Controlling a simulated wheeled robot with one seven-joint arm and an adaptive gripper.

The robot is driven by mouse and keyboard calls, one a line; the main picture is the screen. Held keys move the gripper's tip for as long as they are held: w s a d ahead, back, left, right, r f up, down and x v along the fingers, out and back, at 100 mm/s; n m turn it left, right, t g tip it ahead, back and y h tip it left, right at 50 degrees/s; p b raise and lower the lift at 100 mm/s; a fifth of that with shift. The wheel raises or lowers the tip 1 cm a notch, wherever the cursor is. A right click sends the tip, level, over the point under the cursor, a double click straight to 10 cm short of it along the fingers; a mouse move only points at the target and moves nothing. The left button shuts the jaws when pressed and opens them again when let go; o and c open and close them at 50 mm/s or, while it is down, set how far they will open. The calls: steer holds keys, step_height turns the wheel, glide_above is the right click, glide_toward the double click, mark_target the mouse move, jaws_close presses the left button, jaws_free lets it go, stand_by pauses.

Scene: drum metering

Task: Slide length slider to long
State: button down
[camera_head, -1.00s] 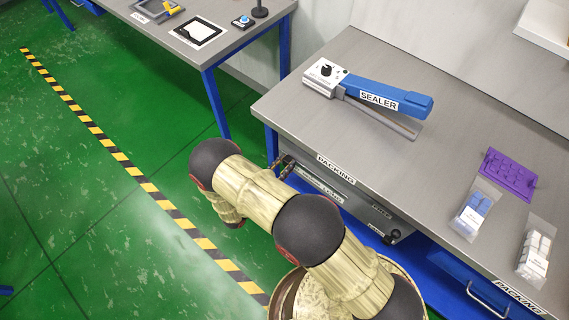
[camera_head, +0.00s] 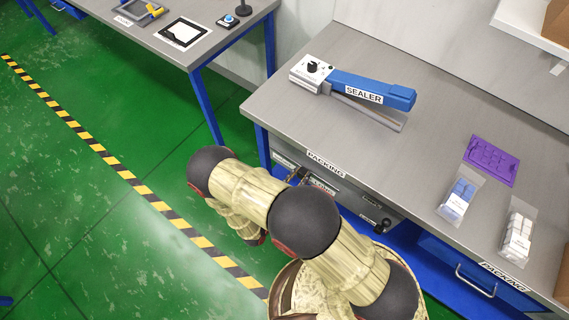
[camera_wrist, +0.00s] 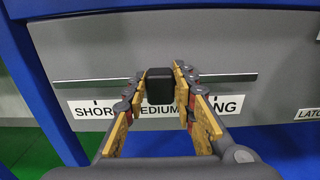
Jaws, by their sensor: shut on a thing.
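The black slider knob (camera_wrist: 160,86) sits on a thin horizontal slot in the grey front panel, in the wrist view. It stands about over the MEDIUM mark, between SHORT on the left and LONG (camera_wrist: 228,104) on the right. My gripper (camera_wrist: 161,80) is shut on the knob, one finger on each side. The fingers cover parts of the label strip (camera_wrist: 82,108). In the head view the slider panel is under the front edge of the PACKING table, and my arm hides much of it.
The PACKING table (camera_head: 300,120) bears the blue sealer (camera_head: 365,90), a purple tray (camera_head: 490,160) and two bagged packs. A dark latch knob (camera_head: 383,226) is at the panel's right end. The slot right of my gripper is clear.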

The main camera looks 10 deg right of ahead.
steer(key=s+d+p, duration=0.1)
steer(key=s+d, duration=0.5)
steer(key=d, duration=0.1)
steer(key=shift+s, duration=0.2)
steer(key=c, duration=1.6)
jaws_free()
steer(key=shift+o, duration=0.7)
steer(key=shift+a, duration=0.1)
steer(key=v, duration=1.2)
